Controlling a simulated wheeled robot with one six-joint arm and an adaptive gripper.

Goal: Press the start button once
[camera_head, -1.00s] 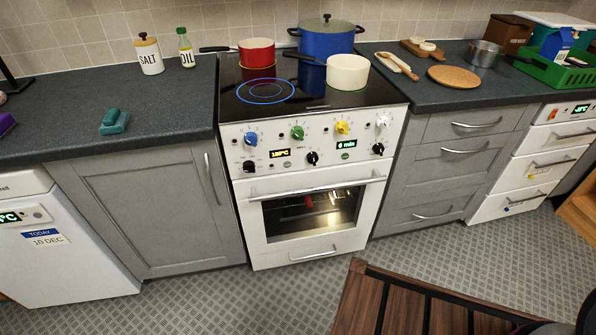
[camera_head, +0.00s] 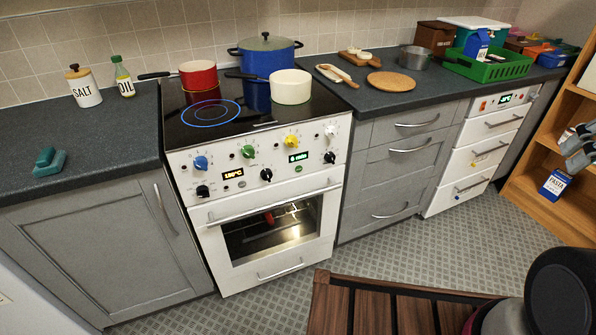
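The white oven (camera_head: 270,268) stands in the middle of the counter run, its door shut and its inside lit. Its panel has blue, green, yellow and white knobs, several black knobs and two displays. One display (camera_head: 233,174) shows a temperature in amber, and the other (camera_head: 298,157) reads about 6 min in green. A small round green button (camera_head: 298,168) sits just under the green display; its label is too small to read, so I cannot tell if it is the start button.
The hob (camera_head: 240,105) has a glowing blue ring, a red pan (camera_head: 199,75), a blue pot (camera_head: 267,58) and a cream pan (camera_head: 291,87). A wooden slatted piece (camera_head: 390,305) stands in front of the oven. Patterned floor lies between them. An open shelf (camera_head: 555,205) is at right.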

